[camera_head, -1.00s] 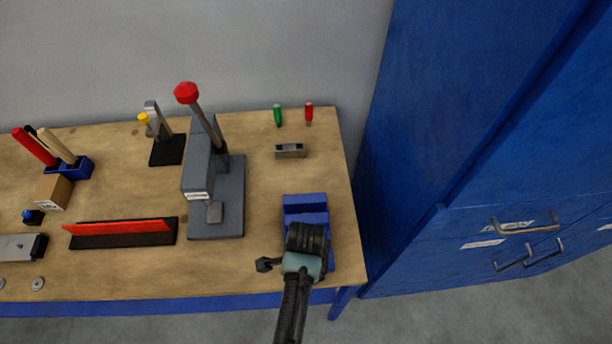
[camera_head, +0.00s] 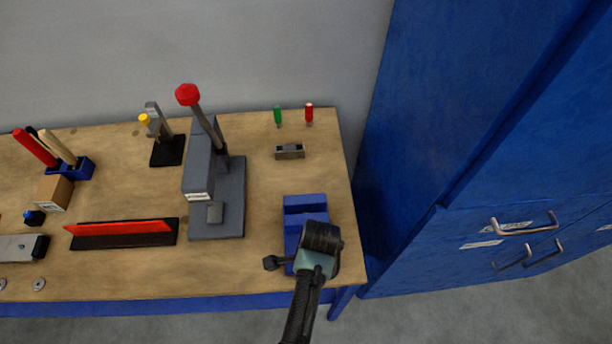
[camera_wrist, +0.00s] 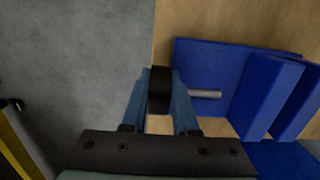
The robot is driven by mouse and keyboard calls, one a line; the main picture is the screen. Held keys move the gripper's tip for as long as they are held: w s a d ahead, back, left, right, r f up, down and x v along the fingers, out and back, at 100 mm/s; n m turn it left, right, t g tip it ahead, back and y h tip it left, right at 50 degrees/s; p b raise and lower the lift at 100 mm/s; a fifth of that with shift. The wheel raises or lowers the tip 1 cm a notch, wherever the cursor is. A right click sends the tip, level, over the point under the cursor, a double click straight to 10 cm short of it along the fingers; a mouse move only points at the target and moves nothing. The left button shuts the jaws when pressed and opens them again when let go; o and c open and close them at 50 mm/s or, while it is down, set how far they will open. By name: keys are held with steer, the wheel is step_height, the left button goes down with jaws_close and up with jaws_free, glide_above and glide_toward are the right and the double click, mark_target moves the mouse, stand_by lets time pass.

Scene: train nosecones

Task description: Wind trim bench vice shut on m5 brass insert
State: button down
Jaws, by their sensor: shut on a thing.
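The blue bench vice (camera_head: 305,203) stands at the right front of the bench, partly covered by my arm. In the wrist view its blue jaws (camera_wrist: 275,95) show at the right, with a visible gap between the upright plates. A grey screw rod (camera_wrist: 206,94) runs from the vice to a black handle (camera_wrist: 159,92). My gripper (camera_wrist: 161,82) is shut on this handle, one finger on each side. In the head view my gripper (camera_head: 318,250) is over the vice's front end, its fingertips hidden. I cannot make out the brass insert in either view.
A grey press (camera_head: 200,168) with a red-knobbed lever stands left of the vice. A small grey block (camera_head: 290,151) and green (camera_head: 278,116) and red (camera_head: 309,115) tools lie behind it. A blue cabinet (camera_head: 470,150) stands close to the right.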

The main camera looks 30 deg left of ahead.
steer(key=g+y, duration=0.1)
steer(key=y, duration=0.1)
steer(key=shift+w+d+g+y, duration=0.15)
steer(key=shift+d+g+y, duration=0.1)
steer(key=shift+g+y, duration=0.15)
steer(key=shift+w+d+g+y+b, duration=0.1)
steer(key=shift+g+y+b, duration=0.75)
steer(key=shift+y, duration=0.35)
steer(key=g+y+b, duration=0.1)
steer(key=y+b, duration=0.1)
steer(key=b, duration=0.1)
steer(key=shift+w+d+f, duration=0.1)
steer(key=shift+d+f, duration=0.05)
steer(key=g+y+b, duration=0.1)
steer(key=y+b, duration=0.1)
steer(key=shift+d+g+b, duration=0.1)
steer(key=shift+g+b, duration=0.2)
steer(key=shift+g, duration=0.05)
steer(key=g+y+b, duration=0.1)
steer(key=y+b, duration=0.1)
steer(key=b, duration=0.2)
steer(key=shift+w+d, duration=0.1)
steer(key=shift+w, duration=0.05)
steer(key=shift+r+g+y+b, duration=0.25)
steer(key=shift+g+y+b, duration=0.15)
steer(key=shift+b, duration=0.3)
